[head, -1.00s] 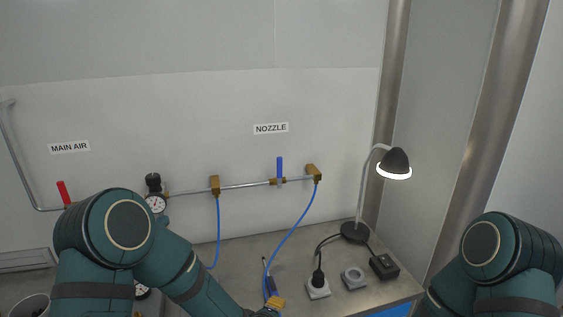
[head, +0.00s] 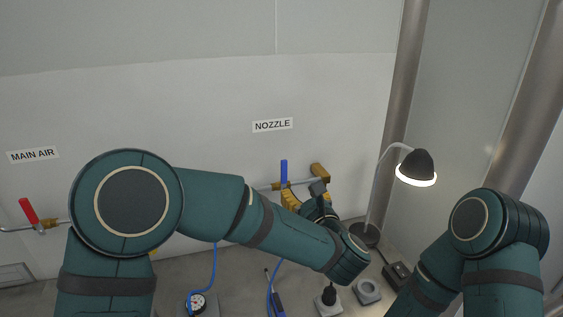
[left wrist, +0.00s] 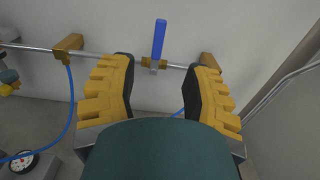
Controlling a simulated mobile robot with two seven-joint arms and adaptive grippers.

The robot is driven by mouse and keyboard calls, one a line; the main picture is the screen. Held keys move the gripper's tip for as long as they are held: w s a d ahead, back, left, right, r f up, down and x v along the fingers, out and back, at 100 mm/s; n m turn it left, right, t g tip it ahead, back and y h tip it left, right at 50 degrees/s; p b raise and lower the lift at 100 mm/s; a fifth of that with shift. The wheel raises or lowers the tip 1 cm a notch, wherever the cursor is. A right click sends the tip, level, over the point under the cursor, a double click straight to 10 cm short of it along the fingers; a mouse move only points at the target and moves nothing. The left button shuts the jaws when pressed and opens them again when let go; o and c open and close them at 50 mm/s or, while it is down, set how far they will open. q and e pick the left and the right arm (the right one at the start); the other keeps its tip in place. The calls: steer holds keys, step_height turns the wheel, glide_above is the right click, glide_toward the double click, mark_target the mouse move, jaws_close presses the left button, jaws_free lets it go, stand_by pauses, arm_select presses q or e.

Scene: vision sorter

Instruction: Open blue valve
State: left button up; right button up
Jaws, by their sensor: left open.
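The blue valve handle (head: 284,171) stands upright on the metal pipe under the NOZZLE label (head: 272,125). In the left wrist view the blue handle (left wrist: 159,40) rises from a brass body (left wrist: 156,64), beyond and between my fingertips. My left gripper (left wrist: 158,75) is open and empty, with yellow padded fingers on either side of the valve in the picture. In the head view my left gripper (head: 305,195) is just below and right of the valve, partly hidden by my arm. No contact with the handle is visible. My right gripper is out of view.
A red valve handle (head: 29,211) is at far left under the MAIN AIR label (head: 33,155). A lamp (head: 416,168) stands at the right of the bench. Blue hoses (head: 215,270), a gauge (head: 197,302) and a black plug (head: 329,294) are low on the bench.

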mark_target(284, 167)
arm_select(q)
steer(key=p+x, duration=0.2)
steer(key=x, duration=1.1)
steer(key=shift+w+a, duration=0.1)
steer(key=shift+w, duration=0.05)
jaws_close()
